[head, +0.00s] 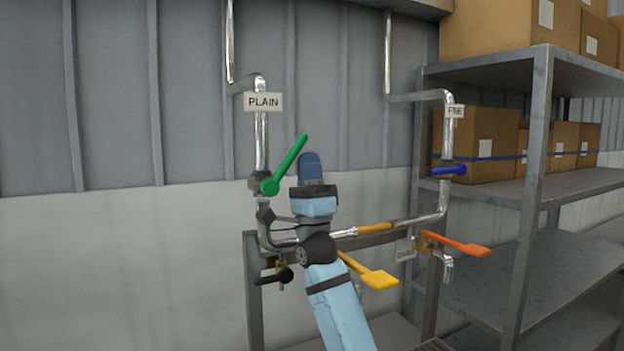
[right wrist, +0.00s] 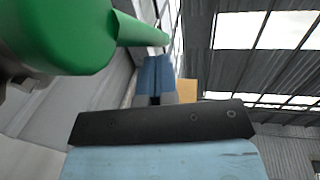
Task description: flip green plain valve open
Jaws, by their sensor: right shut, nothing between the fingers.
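The green plain valve handle (head: 287,168) sits on the left vertical pipe, below the PLAIN sign (head: 263,102). It tilts up and to the right from its round hub. In the right wrist view the green handle (right wrist: 60,35) fills the upper left, very close to the camera. My right gripper (head: 310,160) is just right of the handle, pointing up, with its blue fingers together and empty. Its fingers (right wrist: 155,75) also show in the right wrist view, beside the handle's far end; I cannot tell whether they touch it. My left gripper is not in view.
A blue valve handle (head: 449,171) is on the right pipe below another sign. Yellow (head: 370,273) and orange (head: 458,244) handles and a black handle (head: 274,278) sit lower on the pipework. A metal shelf (head: 540,190) with cardboard boxes (head: 485,145) stands at the right.

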